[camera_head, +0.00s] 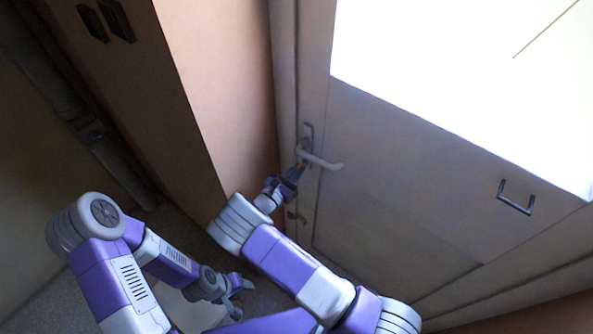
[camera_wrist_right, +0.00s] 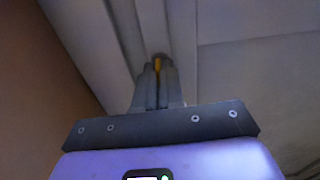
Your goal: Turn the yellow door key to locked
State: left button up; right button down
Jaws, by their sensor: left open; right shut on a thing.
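The yellow door key (camera_wrist_right: 158,64) shows in the right wrist view as a small yellow strip between the fingertips of my right gripper (camera_wrist_right: 157,72). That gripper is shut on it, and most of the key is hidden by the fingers. In the head view my right gripper (camera_head: 296,171) is at the door's left edge, just below the white lever handle (camera_head: 322,161). I cannot tell the key's angle. My left gripper (camera_head: 242,284) is open and empty, low over the floor, away from the door.
The pale door (camera_head: 420,165) has a dark pull handle (camera_head: 516,198) on its right part. A brown wall (camera_head: 220,80) with dark switches (camera_head: 107,20) stands left of the door frame. A pipe (camera_head: 75,115) runs along the far left. Some grey floor (camera_head: 262,297) is clear.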

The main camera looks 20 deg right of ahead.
dwell(0.3)
jog(key=c, duration=1.3)
grip_release()
jog(key=shift+a, duration=0.1)
jog(key=v, duration=0.7)
jog(key=shift+s, duration=0.2)
jog(key=shift+a, duration=0.15)
